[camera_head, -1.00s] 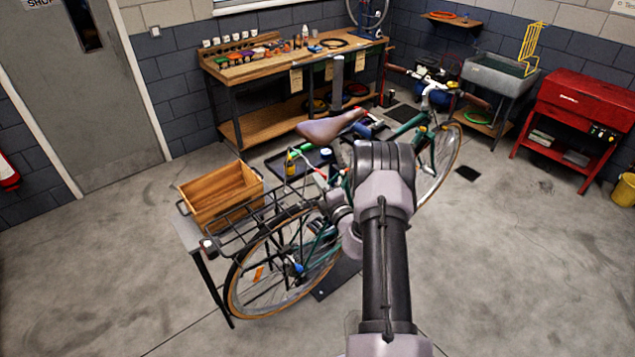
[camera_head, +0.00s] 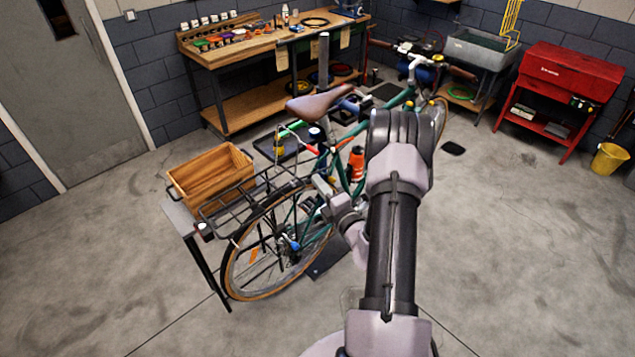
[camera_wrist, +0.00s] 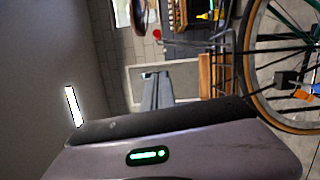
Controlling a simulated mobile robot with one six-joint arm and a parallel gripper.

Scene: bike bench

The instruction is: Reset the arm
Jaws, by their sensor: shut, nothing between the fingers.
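My arm reaches forward from the bottom of the head view and folds at a dark elbow joint. My gripper (camera_head: 322,186) shows small at the end of the wrist, left of the elbow, in front of the bicycle's rear part. It is shut and empty, though its fingers are hard to make out against the frame. The wrist view looks sideways past a grey part of my own arm with a green light; no fingers show there.
A green bicycle (camera_head: 345,172) with a brown saddle (camera_head: 318,104) stands close by the arm. A wooden crate (camera_head: 210,178) sits by its rear rack. Behind are a workbench (camera_head: 262,48), a sink (camera_head: 482,48), a red cabinet (camera_head: 565,75) and a yellow bucket (camera_head: 608,158). The floor at right is clear.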

